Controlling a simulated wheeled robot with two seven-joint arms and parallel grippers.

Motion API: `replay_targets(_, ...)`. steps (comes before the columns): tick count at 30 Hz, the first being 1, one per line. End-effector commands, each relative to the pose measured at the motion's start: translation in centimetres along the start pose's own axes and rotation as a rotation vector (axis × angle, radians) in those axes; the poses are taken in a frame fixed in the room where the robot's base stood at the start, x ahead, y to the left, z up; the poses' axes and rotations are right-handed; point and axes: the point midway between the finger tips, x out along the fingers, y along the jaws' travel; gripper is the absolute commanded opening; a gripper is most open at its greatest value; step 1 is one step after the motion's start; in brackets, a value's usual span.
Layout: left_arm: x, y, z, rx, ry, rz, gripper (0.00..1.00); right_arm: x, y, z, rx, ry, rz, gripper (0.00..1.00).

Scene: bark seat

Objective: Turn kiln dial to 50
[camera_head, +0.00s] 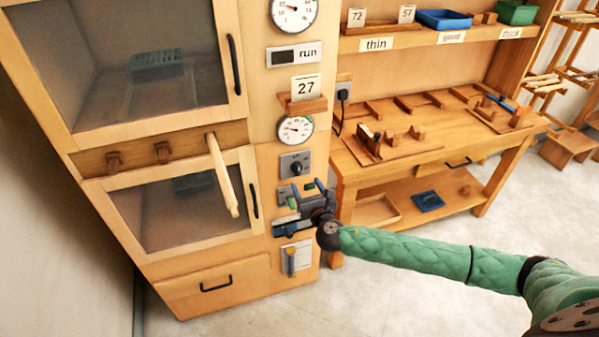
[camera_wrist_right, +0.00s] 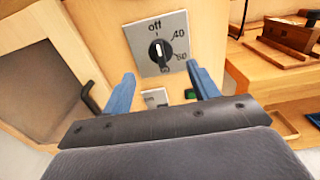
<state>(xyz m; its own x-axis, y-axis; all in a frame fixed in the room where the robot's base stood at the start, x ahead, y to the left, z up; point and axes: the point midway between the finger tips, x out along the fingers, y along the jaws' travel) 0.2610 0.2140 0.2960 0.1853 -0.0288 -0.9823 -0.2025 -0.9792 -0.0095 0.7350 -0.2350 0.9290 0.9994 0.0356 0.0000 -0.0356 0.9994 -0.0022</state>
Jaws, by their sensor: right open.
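The kiln dial (camera_head: 294,168) is a dark round knob on a grey square plate on the narrow wooden panel right of the kiln doors. In the right wrist view the knob (camera_wrist_right: 158,51) has a white mark pointing up toward "off". The plate also shows "40" at upper right and a number at lower right that looks like 60; the lowest label is partly hidden. My right gripper (camera_head: 308,189) is just below the dial in the head view, open and empty. In the right wrist view its blue fingers (camera_wrist_right: 160,75) are spread below and either side of the knob, apart from it.
Two round gauges stand above the dial, with a "27" card (camera_head: 305,88) on a small ledge between them. A wooden rod (camera_head: 222,175) sticks out left of the dial. A workbench (camera_head: 440,140) stands at right. The floor in front is clear.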

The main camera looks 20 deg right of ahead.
Motion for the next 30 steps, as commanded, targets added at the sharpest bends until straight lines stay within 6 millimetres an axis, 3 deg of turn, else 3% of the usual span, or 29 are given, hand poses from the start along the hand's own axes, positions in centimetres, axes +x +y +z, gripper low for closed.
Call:
replay_targets(5, 0.6, -0.4, 0.9, 0.004, 0.004, -0.005, 0.31, 1.6, 0.0, 0.3, 0.000, -0.001, -0.001, 0.60)
replay_targets(18, 1.9, -0.9, 5.5, 0.010, -0.007, -0.009, 0.31, 7.0, -0.1, 0.2, 0.001, -0.001, -0.002, 0.60)
replay_targets(30, 2.1, -0.9, 6.1, 0.010, -0.011, -0.009, 0.31, 7.6, -0.1, 0.0, 0.002, 0.000, -0.001, 0.58)
